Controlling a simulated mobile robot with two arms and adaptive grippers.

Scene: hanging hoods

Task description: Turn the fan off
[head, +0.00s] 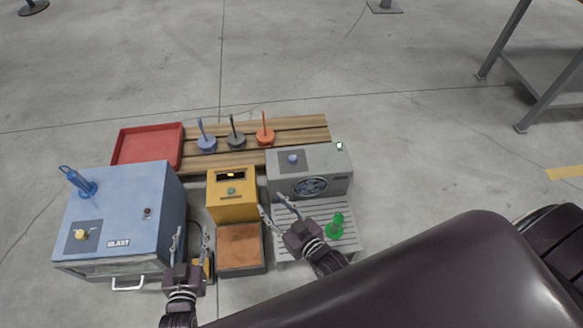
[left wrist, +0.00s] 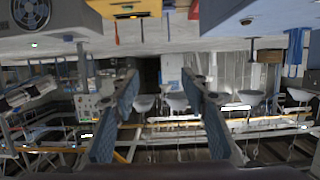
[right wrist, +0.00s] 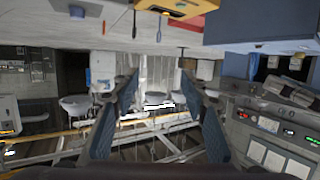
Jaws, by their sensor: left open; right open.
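The fan (head: 310,187) is a round grille in the front of a grey box (head: 325,160) right of centre in the head view. A blue knob (head: 292,158) sits on a dark plate on its top. A small pale switch-like part (head: 340,146) is at the top's back right corner. The fan also shows at the top left of the left wrist view (left wrist: 30,12). My right gripper (head: 273,205) is open and empty, in front of and left of the fan box, apart from the knob. My left gripper (head: 191,238) is open and empty, beside the blue box.
A blue blast box (head: 125,205) with a yellow knob stands left. A yellow box (head: 232,198) and a brown-topped block (head: 240,245) stand in the middle. A green-handled tool (head: 336,226) is on the slatted grey stand (head: 290,240). A red tray (head: 148,146) and several handled tools are behind.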

